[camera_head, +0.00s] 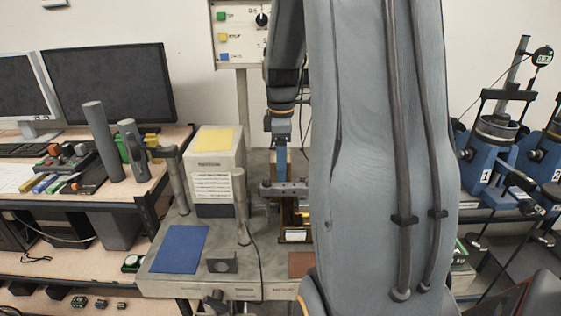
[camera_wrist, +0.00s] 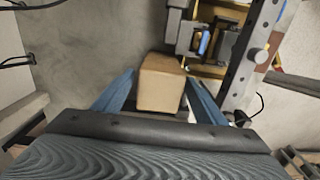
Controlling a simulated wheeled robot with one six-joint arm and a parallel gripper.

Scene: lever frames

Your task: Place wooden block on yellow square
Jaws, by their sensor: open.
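The wooden block (camera_wrist: 160,84) is tan and box-shaped. In the wrist view it sits between the two blue fingers of my gripper (camera_wrist: 161,76), which are open, with a narrow gap showing at its sides. In the head view my gripper (camera_head: 281,168) points down over the grey bench, right of the yellow square; I cannot make out the block there. The yellow square (camera_head: 214,139) lies on top of a pale raised box, left of my gripper, and its surface is bare.
A blue square (camera_head: 180,249) and a partly hidden brown square (camera_head: 301,264) lie on the bench. Upright grey posts (camera_head: 241,205) stand near the pale box (camera_head: 229,162). A metal bar fixture (camera_head: 284,188) is close to my gripper. Monitors (camera_head: 110,82) stand at left.

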